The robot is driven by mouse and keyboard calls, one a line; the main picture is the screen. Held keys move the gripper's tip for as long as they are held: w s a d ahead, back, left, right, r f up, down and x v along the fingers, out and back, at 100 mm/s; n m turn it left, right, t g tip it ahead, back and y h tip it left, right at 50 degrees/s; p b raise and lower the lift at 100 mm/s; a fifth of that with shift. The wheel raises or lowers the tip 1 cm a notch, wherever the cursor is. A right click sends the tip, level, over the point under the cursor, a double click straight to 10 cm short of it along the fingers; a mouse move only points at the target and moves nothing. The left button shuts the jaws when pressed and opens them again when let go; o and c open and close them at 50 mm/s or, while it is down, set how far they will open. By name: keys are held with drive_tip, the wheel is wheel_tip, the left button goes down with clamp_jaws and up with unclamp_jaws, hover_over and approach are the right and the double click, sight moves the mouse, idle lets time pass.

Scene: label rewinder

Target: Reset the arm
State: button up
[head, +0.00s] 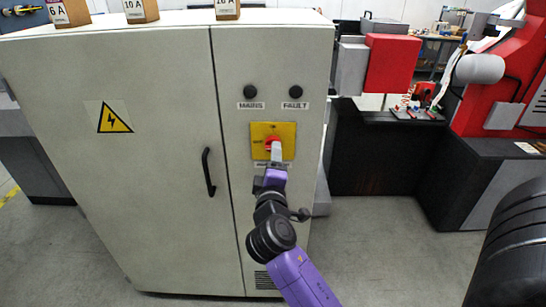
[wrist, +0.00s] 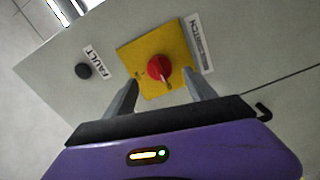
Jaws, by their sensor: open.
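My arm (head: 290,270) is purple and black and reaches up from the bottom toward the grey cabinet (head: 165,170). My gripper (head: 276,152) is in front of the red rotary switch (head: 271,141) on its yellow plate (head: 260,129). In the wrist view my gripper (wrist: 160,92) is open, with one finger on each side of the red knob (wrist: 159,68) and its yellow plate (wrist: 133,55). The knob's handle points down in that view. The fingers look apart from the knob; whether they touch the panel I cannot tell.
The cabinet has a black door handle (head: 208,172), a MAINS lamp (head: 250,92) and a FAULT lamp (head: 295,92). Small labelled boxes (head: 68,12) stand on its top. A red and black machine (head: 500,80) is at the right. Grey floor (head: 400,260) is open in front.

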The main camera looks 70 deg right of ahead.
drive_tip(key=shift+v, duration=0.8)
drive_tip(key=w+a+t+y, duration=0.3)
drive_tip(key=w+a+t, duration=0.1)
drive_tip(key=a+t, duration=0.15)
drive_tip(key=s+a+f+t+y, duration=0.1)
drive_tip(key=a+f+t+y, duration=0.15)
drive_tip(key=a, duration=0.45)
drive_tip(key=s+a+f+t+y, duration=0.1)
drive_tip(key=a+t+y, duration=0.15)
drive_tip(key=a, duration=0.45)
drive_tip(key=s+a+f+m+g+y+b, duration=0.1)
drive_tip(key=s+a+f+y, duration=0.2)
drive_tip(key=s+a, duration=0.5)
drive_tip(key=s+a+f+m+g+y+b, duration=0.1)
drive_tip(key=s+a+f+y, duration=0.2)
drive_tip(key=s, duration=1)
drive_tip(key=a+y, duration=0.2)
drive_tip(key=a, duration=0.2)
drive_tip(key=shift+s+a+f+g+y, duration=0.2)
drive_tip(key=shift+s+a+g+y, duration=0.1)
drive_tip(key=shift+s+a+g, duration=0.1)
